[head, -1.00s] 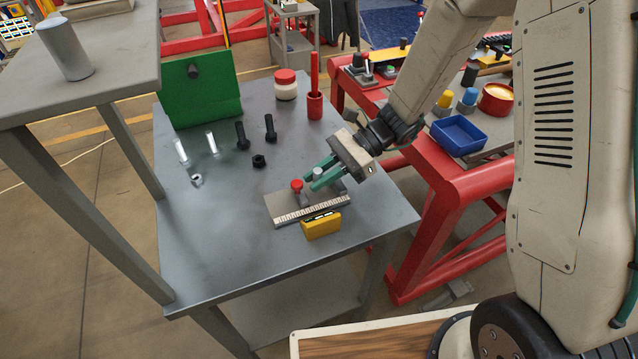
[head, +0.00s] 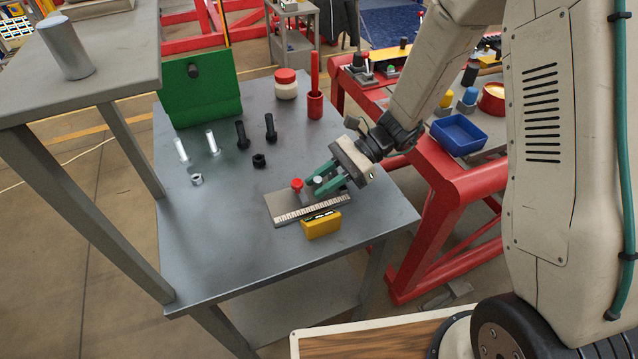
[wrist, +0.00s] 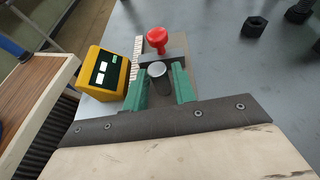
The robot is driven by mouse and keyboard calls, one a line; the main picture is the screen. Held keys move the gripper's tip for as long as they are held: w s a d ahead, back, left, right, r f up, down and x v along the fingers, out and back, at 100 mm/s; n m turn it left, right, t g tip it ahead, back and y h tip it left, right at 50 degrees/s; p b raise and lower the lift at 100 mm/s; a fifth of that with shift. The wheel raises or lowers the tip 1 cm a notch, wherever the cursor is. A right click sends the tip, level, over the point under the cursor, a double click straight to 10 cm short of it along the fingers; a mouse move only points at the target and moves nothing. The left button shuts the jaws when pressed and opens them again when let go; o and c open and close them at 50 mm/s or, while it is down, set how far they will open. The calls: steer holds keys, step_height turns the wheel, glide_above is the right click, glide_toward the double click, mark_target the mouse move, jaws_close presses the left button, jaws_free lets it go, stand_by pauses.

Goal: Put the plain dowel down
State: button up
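The plain dowel (wrist: 158,72) is a short grey cylinder. It stands upright between my green fingers in the wrist view, beside the dark block under a red knob (wrist: 159,34). In the head view its pale top (head: 319,181) shows between the fingers, over the grey plate with a ruled scale (head: 283,215). My gripper (wrist: 160,75) is open around the dowel, with a gap beside it. In the head view my gripper (head: 315,184) is low over the plate. The dowel's foot is hidden, so I cannot see its contact with the plate.
A yellow box with a display (head: 321,225) sits at the plate's near edge. Bolts, pale pins and nuts stand farther left on the grey table (head: 215,255). A red holder (head: 315,105) and a jar (head: 286,84) are behind. The table's front left is clear.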

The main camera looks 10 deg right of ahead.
steer(key=v, duration=1.1)
steer(key=shift+d, duration=0.25)
steer(key=s+d+r+n+t+h, duration=0.3)
steer(key=s+d+r+n+h, duration=0.2)
steer(key=s, duration=0.6)
steer(key=s+d+r+n+t+h, duration=0.3)
steer(key=s+d+r+n+h, duration=0.2)
steer(key=s+r, duration=0.7)
steer(key=n+h, duration=0.2)
steer(key=n, duration=0.1)
steer(key=shift+s+n+h, duration=0.15)
steer(key=shift+n+h, duration=0.15)
steer(key=shift+n, duration=0.1)
steer(key=shift+d, duration=0.1)
jaws_close()
